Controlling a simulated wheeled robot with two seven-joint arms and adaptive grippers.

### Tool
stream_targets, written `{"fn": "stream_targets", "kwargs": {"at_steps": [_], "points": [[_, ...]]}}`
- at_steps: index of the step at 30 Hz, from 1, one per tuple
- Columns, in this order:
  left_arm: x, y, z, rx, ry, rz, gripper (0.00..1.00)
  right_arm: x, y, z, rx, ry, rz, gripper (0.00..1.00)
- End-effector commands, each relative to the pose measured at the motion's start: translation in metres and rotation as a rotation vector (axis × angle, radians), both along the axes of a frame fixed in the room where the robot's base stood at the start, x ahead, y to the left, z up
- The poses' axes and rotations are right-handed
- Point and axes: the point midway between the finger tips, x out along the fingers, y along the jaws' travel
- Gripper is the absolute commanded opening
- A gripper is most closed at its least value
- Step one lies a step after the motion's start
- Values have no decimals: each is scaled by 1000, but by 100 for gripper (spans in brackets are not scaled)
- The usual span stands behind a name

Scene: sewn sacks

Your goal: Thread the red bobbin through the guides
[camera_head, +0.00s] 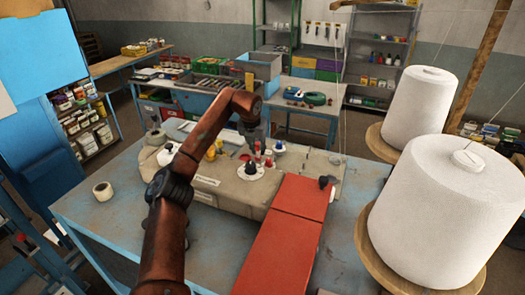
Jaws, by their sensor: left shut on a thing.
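My left gripper (257,142) hangs over the beige machine block (205,186) on the blue table, its fingers pointing down. It is shut on a small red piece, which looks like the red bobbin (258,152); the fingers partly hide it. Below it, a white round holder (251,173) stands on the block with small dark and red pieces on it. Another small red piece (268,159) shows just right of the held one. The guides are too small to tell apart. My right gripper is not in view.
Large white thread cones (439,212) stand on round wooden boards at right. A long red panel (284,230) lies across the front of the blue table (105,226), with a dark fitting (326,182) at its far end. A tape roll (103,191) lies at the left. Thin threads hang at right.

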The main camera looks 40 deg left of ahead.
Motion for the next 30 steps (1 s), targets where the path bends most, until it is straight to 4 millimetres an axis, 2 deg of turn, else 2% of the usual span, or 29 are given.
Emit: {"fn": "stream_targets", "kwargs": {"at_steps": [24, 30], "points": [[-13, 54, 0, 0, 1, 2, 0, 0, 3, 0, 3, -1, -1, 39], [-14, 57, -8, 1, 2, 1, 0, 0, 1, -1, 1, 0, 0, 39]]}}
